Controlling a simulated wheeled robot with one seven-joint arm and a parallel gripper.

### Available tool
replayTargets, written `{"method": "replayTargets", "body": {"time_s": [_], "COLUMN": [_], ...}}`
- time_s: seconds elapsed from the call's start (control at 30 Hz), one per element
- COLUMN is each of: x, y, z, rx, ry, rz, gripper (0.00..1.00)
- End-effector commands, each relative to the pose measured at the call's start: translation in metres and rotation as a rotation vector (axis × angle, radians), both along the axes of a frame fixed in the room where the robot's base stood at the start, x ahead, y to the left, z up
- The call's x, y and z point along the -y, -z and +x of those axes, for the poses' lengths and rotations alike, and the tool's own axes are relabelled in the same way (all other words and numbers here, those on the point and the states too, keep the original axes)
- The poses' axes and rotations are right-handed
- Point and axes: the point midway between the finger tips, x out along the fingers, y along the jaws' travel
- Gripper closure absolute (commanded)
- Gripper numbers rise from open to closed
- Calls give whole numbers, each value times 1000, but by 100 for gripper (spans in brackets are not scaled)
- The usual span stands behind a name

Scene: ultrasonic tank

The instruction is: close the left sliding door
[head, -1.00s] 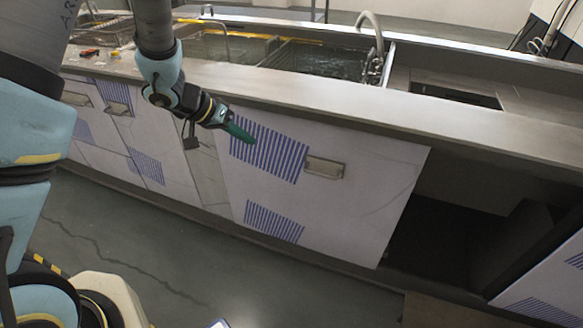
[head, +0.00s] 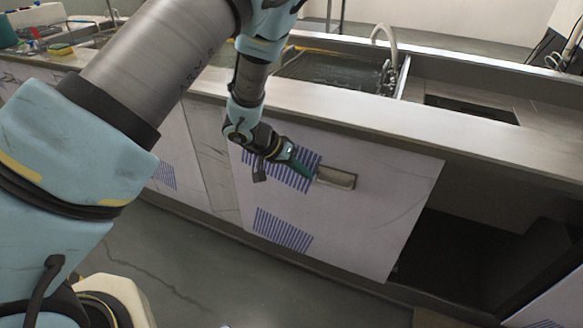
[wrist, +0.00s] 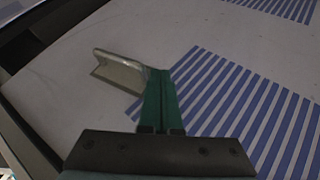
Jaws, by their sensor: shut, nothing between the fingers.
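The sliding door (head: 350,225) is a pale panel with blue striped patches below the counter. It stands left of a dark open gap in the cabinet. Its metal handle (head: 336,178) is a small ledge near the upper middle, and it also shows in the wrist view (wrist: 118,72). My gripper (head: 310,174) has green fingers, pressed together and empty. Its tips are at the left end of the handle in the head view. In the wrist view the fingers (wrist: 160,75) end right beside the handle's edge; I cannot tell whether they touch it.
The open cabinet bay (head: 455,250) lies right of the door. The countertop (head: 400,125) runs above, with a water-filled tank (head: 335,72) and a curved faucet (head: 384,30) behind it. The floor (head: 190,265) in front is clear.

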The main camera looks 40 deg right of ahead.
Motion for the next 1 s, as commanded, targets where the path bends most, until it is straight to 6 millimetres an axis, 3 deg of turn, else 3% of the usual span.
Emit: {"method": "replayTargets", "body": {"time_s": [0.47,0.63,0.77,1.0], "x": [3,8,19,55], "y": [-1,-3,-5,-5], "z": [-5,-15,-36,-101], "rx": [0,-2,-3,-6], "ry": [0,1,2,4], "rz": [0,0,-1,-1], "gripper": [100,100,100,100]}}
